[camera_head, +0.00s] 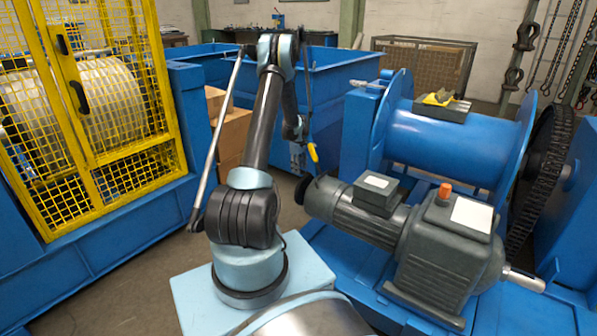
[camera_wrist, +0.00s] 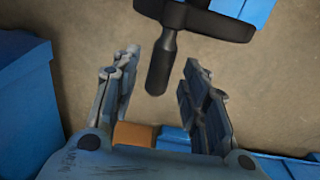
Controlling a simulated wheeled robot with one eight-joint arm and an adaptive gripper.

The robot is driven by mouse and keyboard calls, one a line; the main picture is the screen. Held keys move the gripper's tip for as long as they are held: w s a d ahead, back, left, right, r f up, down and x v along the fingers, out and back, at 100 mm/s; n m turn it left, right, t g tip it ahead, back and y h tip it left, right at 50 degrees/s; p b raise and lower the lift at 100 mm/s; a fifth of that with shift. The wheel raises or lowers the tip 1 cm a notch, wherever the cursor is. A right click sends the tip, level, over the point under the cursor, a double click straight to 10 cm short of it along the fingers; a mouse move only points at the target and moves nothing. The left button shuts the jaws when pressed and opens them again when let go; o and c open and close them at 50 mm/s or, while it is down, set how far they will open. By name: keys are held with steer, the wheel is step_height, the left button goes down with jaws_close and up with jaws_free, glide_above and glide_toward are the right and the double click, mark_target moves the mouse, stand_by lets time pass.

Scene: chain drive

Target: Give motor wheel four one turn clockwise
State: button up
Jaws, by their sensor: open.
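The motor (camera_head: 372,215) is grey with a ribbed body and lies on a blue base. A black wheel (camera_head: 302,190) sits on its left end. In the wrist view the black wheel (camera_wrist: 205,20) shows at the top edge, partly out of frame. Its dark handle (camera_wrist: 160,70) points down into the space between my fingers. My gripper (camera_wrist: 158,76) is open, with one finger on each side of the handle and a gap on both sides. In the head view my gripper (camera_head: 298,158) hangs just above the wheel. No number is readable on the wheel.
A blue drum (camera_head: 450,145) with a chain wheel (camera_head: 545,165) stands behind the motor. A yellow mesh cage (camera_head: 95,180) is at the left. Cardboard boxes (camera_head: 233,130) and blue bins (camera_head: 335,68) stand behind my arm.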

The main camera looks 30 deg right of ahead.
step_height(320, 180, up, 10)
steer(key=shift+a+r, duration=0.25)
steer(key=shift+a, duration=0.05)
steer(key=shift+s, duration=0.1)
